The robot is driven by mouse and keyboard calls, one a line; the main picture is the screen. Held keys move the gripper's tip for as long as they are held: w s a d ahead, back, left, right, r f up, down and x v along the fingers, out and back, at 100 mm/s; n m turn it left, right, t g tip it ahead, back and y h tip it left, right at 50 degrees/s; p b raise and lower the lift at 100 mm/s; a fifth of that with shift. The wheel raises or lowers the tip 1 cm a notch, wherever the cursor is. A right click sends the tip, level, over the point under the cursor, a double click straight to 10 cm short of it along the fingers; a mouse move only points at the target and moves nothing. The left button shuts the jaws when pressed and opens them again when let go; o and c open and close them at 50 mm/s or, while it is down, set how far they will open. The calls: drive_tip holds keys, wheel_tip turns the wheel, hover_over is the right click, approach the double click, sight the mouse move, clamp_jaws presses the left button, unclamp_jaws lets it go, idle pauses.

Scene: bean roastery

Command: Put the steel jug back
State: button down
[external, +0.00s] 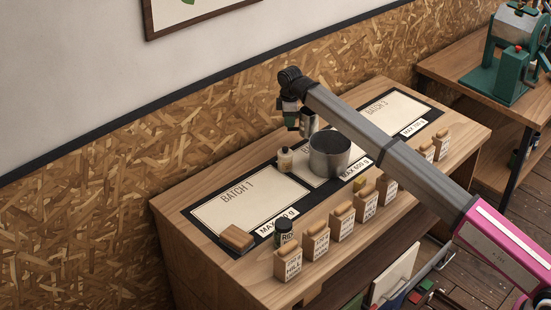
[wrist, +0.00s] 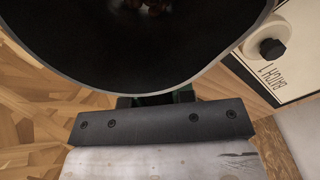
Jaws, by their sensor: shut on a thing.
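The steel jug (external: 329,158) is a wide grey cylinder, upright over the middle card of the workbench in the external view. I cannot tell whether its base touches the card. In the wrist view its dark inside and pale rim (wrist: 95,91) fill the top, with a few brown bits deep inside. My gripper (external: 304,128) is at the jug's far, wall-facing side, shut on it. In the wrist view my gripper (wrist: 155,99) is just below the rim. The exact grasp point is hidden.
The Batch 1 card (external: 245,204) and Batch 3 card (external: 392,108) look mostly clear. A green machine (external: 508,65) stands at right.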

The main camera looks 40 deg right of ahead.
drive_tip(key=r, duration=1)
drive_tip(key=shift+a+r, duration=0.2)
drive_tip(key=shift+r, duration=0.05)
drive_tip(key=s+a+n, duration=0.3)
drive_tip(key=s+a, duration=0.4)
drive_tip(key=a, duration=0.6)
drive_tip(key=s+a+n, duration=0.3)
drive_tip(key=s+a, duration=0.5)
drive_tip(key=a, duration=0.4)
drive_tip(key=s+a+n, duration=0.3)
drive_tip(key=s+a, duration=0.4)
drive_tip(key=a, duration=0.6)
drive_tip(key=shift+w+d+f, duration=1.2)
drive_tip(key=shift+w+f, duration=0.35)
drive_tip(key=shift+f, duration=1.15)
drive_tip(key=shift+w+d+f, duration=1.15)
drive_tip(key=shift+w+f, duration=0.4)
drive_tip(key=shift+f, duration=1.2)
drive_tip(key=shift+w+d+f, duration=1.2)
drive_tip(key=shift+w+f, duration=0.35)
drive_tip(key=shift+f, duration=1.15)
drive_tip(key=shift+f, duration=0.1)
drive_tip(key=c, duration=1)
unclamp_jaws()
drive_tip(key=shift+o, duration=0.2)
